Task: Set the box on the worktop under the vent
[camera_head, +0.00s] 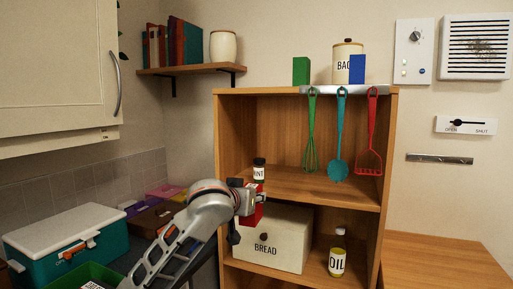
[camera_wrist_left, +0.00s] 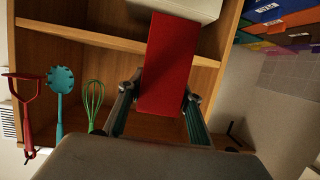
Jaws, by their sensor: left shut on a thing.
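My left gripper (camera_head: 247,196) is shut on a red box (camera_head: 257,211), in front of the shelf unit, just below the mint jar and above the bread box. In the left wrist view the red box (camera_wrist_left: 168,62) stands between the two fingers (camera_wrist_left: 163,92). The vent (camera_head: 475,47), a white square with dark slats and a grey smudge, is on the wall at the upper right. The wooden worktop (camera_head: 440,262) lies below it at the lower right; its visible part is bare. My right gripper is not in view.
The wooden shelf unit (camera_head: 391,150) stands between the gripper and the worktop. Hanging utensils (camera_head: 340,140), a mint jar (camera_head: 259,171), a bread box (camera_head: 268,238) and an oil bottle (camera_head: 337,256) occupy it. A teal case (camera_head: 70,250) is at left.

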